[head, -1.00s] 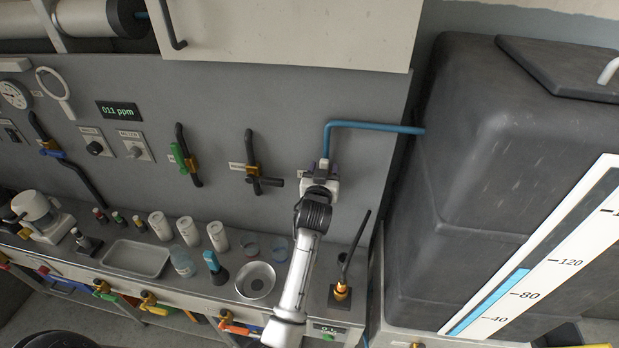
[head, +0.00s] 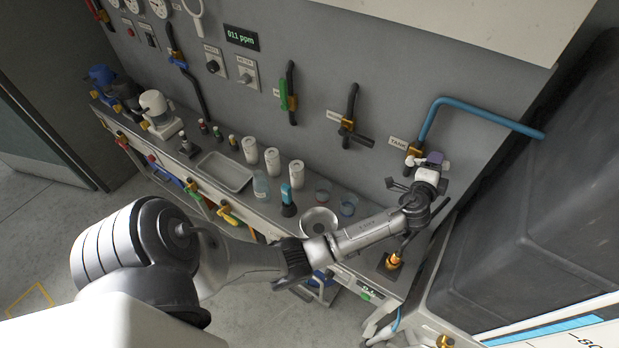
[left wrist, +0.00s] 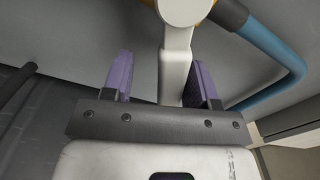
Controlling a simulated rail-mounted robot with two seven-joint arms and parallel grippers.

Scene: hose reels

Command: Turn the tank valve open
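The tank valve (head: 413,158) has a yellow-orange body on the wall panel, at the lower end of the blue pipe and beside a label that seems to read TANK. My left gripper (head: 433,160) is at the valve, and its arm hides part of it. In the left wrist view, my left gripper's purple fingers (left wrist: 160,85) stand apart on both sides of the valve's white lever (left wrist: 176,62). A gap shows between the lever and the left finger; the lever is close to the right finger, and I cannot tell if they touch. My right gripper is not in view.
The blue pipe (head: 480,112) runs right to the large dark tank (head: 560,210). Another valve (head: 347,126) is left on the wall.

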